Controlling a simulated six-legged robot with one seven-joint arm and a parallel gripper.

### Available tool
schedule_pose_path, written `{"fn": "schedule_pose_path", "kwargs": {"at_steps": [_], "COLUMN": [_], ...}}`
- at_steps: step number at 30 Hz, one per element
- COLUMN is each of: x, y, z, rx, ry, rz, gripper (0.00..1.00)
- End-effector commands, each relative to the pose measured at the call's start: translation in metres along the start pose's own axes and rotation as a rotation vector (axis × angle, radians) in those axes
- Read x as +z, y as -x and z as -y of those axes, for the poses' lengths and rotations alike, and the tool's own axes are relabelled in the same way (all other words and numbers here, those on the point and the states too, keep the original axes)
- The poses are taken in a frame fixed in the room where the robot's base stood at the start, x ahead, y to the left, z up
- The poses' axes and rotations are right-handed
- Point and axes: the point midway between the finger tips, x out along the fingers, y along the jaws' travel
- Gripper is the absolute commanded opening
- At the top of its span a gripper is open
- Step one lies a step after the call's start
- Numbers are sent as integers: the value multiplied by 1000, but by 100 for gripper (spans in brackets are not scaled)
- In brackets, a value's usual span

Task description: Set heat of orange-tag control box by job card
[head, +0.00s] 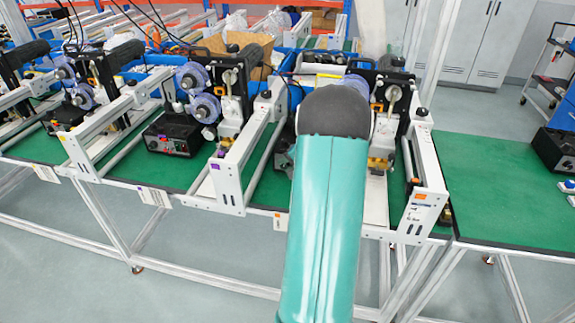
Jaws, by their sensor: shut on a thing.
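In the head view, an orange tag (420,197) is on the white end plate of the right coder machine (425,170). A card with an orange mark (280,222) hangs at the table's front edge, partly hidden by my teal arm. A black control box with knobs (172,134) stands at the machine to the left, which bears purple tags (215,165). My gripper is hidden behind my arm, so its hold cannot be seen.
More coder machines and white cards (155,197) line the green table (175,172) to the left. Another black box (553,150) sits at the far right. The green table on the right (500,190) is mostly bare. Grey cabinets and a cart stand behind.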

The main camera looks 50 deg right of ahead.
Motion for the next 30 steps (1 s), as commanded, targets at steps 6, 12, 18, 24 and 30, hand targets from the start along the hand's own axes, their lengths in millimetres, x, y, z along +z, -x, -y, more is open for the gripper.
{"fn": "schedule_pose_path", "kwargs": {"at_steps": [6, 12, 18, 24, 30], "x": [2, 1, 1, 0, 0], "y": [-1, -1, 2, 27, 72], "z": [-1, 0, 0, 0, 0], "rx": [2, 2, 2, 1, 1], "ry": [-1, 0, 0, 1, 1], "rz": [3, 3, 1, -1, -2], "gripper": [3, 35, 35, 35, 35]}}
